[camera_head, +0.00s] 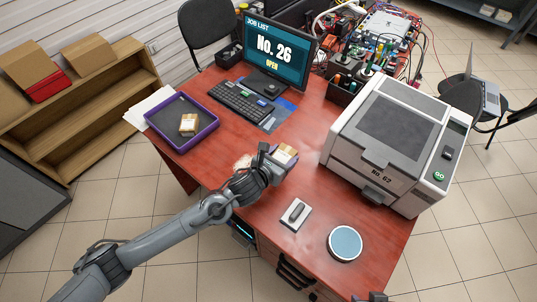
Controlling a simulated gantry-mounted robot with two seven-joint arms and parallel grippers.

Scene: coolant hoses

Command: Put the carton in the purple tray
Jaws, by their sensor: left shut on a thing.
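The purple tray (207,143) lies on the left part of the red-brown desk. One small tan carton with a pale label (188,124) rests inside it. My left gripper (277,158) is over the middle of the desk, to the right of the tray and apart from it. It is shut on a second small tan-and-white carton (286,153). The gripper hides part of this carton, and I cannot tell how high it is above the desk.
A keyboard (239,102) and a monitor (276,52) stand behind the tray. A large grey printer (390,140) fills the right side. A small device on a white pad (296,213) and a round blue-topped disc (345,243) lie near the front. A pale item (243,162) is partly hidden behind my left arm.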

